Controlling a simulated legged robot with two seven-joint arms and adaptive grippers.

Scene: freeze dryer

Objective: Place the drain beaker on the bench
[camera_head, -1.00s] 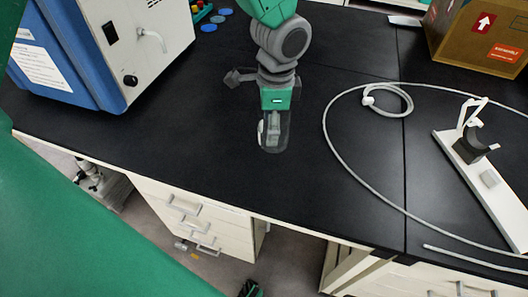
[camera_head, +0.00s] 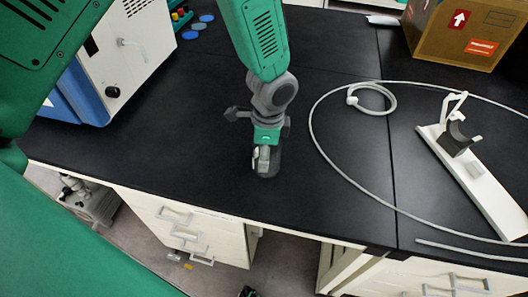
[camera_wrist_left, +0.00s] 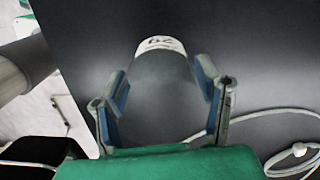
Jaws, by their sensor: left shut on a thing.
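The drain beaker (camera_head: 267,168) is a clear, faintly grey cup over the black bench (camera_head: 180,150), fairly near its front edge. My left gripper (camera_head: 264,158) reaches down from above and is shut on the beaker. In the left wrist view, the beaker (camera_wrist_left: 163,90) sits between the two blue-padded fingers (camera_wrist_left: 162,98), with a white marked label at its far end. I cannot tell for sure whether its base touches the bench. My right gripper is not in view.
A white and blue machine (camera_head: 125,55) with a small spout stands at the left. A pale cable (camera_head: 335,160) loops across the bench to the right. A white stand (camera_head: 475,175) and a cardboard box (camera_head: 465,30) are farther right. Bench around the beaker is clear.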

